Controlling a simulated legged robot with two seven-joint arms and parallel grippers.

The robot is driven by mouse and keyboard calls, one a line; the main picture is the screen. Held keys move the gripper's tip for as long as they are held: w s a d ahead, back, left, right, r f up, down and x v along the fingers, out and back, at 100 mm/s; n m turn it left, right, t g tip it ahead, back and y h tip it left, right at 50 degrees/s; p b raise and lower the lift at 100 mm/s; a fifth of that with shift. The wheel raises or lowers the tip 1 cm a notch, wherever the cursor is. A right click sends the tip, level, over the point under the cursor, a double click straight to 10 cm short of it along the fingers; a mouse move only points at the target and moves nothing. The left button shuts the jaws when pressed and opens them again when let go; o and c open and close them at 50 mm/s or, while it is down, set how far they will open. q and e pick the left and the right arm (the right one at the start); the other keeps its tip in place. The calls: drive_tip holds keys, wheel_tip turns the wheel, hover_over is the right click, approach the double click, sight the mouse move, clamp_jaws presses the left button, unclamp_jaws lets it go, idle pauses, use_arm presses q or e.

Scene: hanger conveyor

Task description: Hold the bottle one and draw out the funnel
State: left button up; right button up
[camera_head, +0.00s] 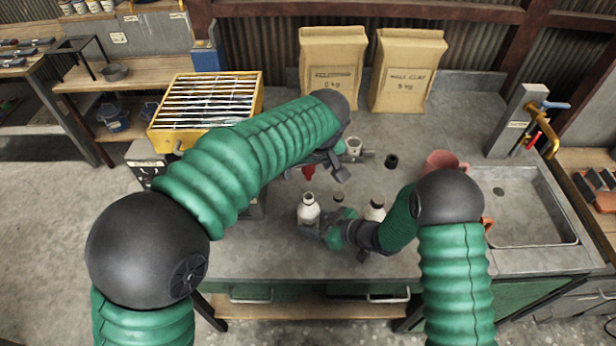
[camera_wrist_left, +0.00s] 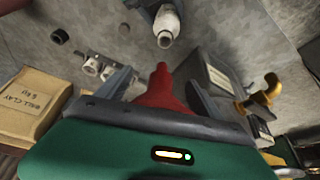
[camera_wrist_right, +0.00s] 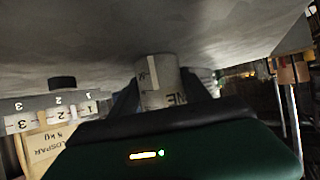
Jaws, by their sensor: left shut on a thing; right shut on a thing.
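The red funnel (camera_head: 309,172) is between the fingers of my left gripper (camera_head: 314,168), which is shut on it. In the left wrist view the funnel (camera_wrist_left: 162,88) points its narrow spout at a white bottle (camera_wrist_left: 167,26), with a gap between them. That bottle (camera_head: 309,208) stands upright on the bench in the head view, below the funnel. My right gripper (camera_head: 312,224) is shut on the bottle's lower part. The right wrist view shows the labelled bottle (camera_wrist_right: 157,82) between the fingers. The bottle's base is partly hidden by the gripper.
Another white bottle (camera_head: 376,210) stands right of my right gripper. A dark cap (camera_head: 391,160), a white cup (camera_head: 354,146) and a reddish pot (camera_head: 442,161) are behind it. Two clay bags (camera_head: 405,75) stand at the back. A yellow rack (camera_head: 208,98) is left, a sink (camera_head: 525,205) right.

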drive_tip(key=o, duration=1.1)
drive_tip(key=shift+c, duration=0.2)
